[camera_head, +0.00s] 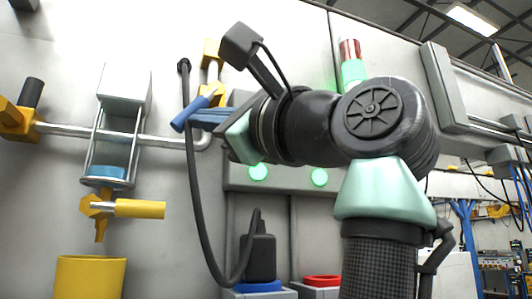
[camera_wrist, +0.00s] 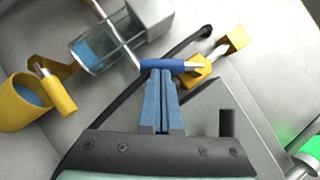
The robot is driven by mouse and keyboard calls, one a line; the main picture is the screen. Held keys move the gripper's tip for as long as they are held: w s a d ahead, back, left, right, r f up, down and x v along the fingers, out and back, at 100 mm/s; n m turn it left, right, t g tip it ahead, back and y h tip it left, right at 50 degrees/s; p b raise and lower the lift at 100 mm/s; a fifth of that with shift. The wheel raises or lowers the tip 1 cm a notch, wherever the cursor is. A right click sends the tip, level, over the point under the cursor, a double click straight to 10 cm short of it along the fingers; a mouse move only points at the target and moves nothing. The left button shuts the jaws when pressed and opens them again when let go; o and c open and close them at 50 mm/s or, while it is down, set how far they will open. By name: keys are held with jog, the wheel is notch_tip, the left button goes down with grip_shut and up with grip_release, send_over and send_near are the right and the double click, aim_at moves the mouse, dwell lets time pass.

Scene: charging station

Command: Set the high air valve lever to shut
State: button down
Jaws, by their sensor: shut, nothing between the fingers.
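A blue valve lever (camera_head: 193,111) sits on a yellow valve body (camera_head: 213,94) high on the wall pipe. The lever slants down to the left from the valve in the head view. In the wrist view the blue lever (camera_wrist: 166,66) lies crosswise just beyond my fingertips, with the yellow valve (camera_wrist: 202,70) at its right end. My gripper (camera_head: 190,117) is shut and empty, its blue fingers (camera_wrist: 161,78) pressed together right at the lever. I cannot tell whether the tips touch it. My arm hides part of the wall behind the valve.
A glass cylinder (camera_head: 112,150) with blue liquid hangs left, above a yellow-handled valve (camera_head: 140,208) and a yellow cup (camera_head: 90,280). A black-handled valve (camera_head: 30,95) is at far left. A black cable (camera_head: 189,165) hangs close to my gripper, leading to a black plug (camera_head: 260,257).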

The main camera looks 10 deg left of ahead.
jog(key=m+t, duration=0.1)
jog(key=m, duration=0.1)
jog(key=a+m+t+b, duration=0.1)
jog(key=m, duration=0.1)
jog(key=s+a+m+t+b, duration=0.1)
jog(key=m, duration=0.1)
jog(key=shift+r+t+h, duration=0.3)
jog(key=shift+r+t, duration=0.1)
jog(key=shift+s+a+r+p, duration=0.2)
jog(key=shift+s+a+r, duration=0.05)
jog(key=shift+a+r, duration=0.25)
jog(key=shift+s+a+r+p, duration=0.25)
jog(key=shift+a+r, duration=0.1)
jog(key=shift+r, duration=0.1)
jog(key=shift+a+r, duration=0.1)
jog(key=shift+a, duration=0.2)
jog(key=shift+r, duration=0.1)
